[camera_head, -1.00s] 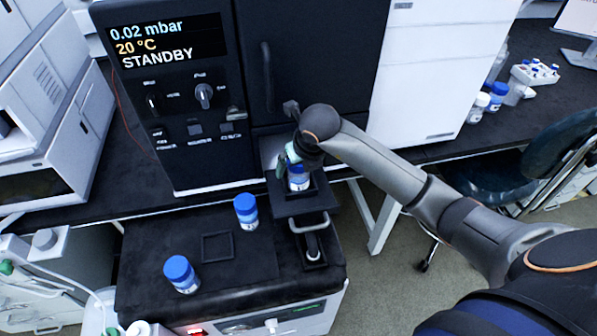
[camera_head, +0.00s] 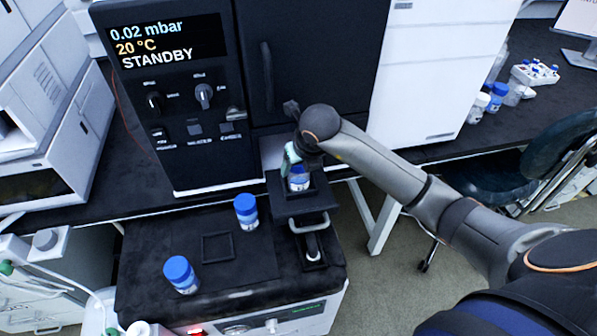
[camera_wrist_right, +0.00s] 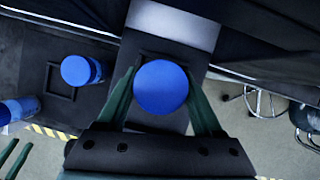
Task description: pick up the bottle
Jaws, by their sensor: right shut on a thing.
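A blue-capped bottle (camera_head: 299,179) stands upright in a square black holder on a small raised platform in the head view. My right gripper (camera_head: 294,158) is at it from above and is shut on it. In the right wrist view the bottle's round blue cap (camera_wrist_right: 161,87) lies between the two green fingers of the right gripper (camera_wrist_right: 163,98). The finger contact itself is partly hidden. Two more blue-capped bottles stand on the black bench top, one near the platform (camera_head: 246,211) and one at the front left (camera_head: 181,274).
An empty square frame (camera_head: 218,246) lies on the bench top between the loose bottles. A metal handle (camera_head: 308,223) sits in front of the platform. A black cabinet with a display (camera_head: 165,40) stands behind. More bottles (camera_head: 497,96) and a white rack (camera_head: 535,73) are at the far right.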

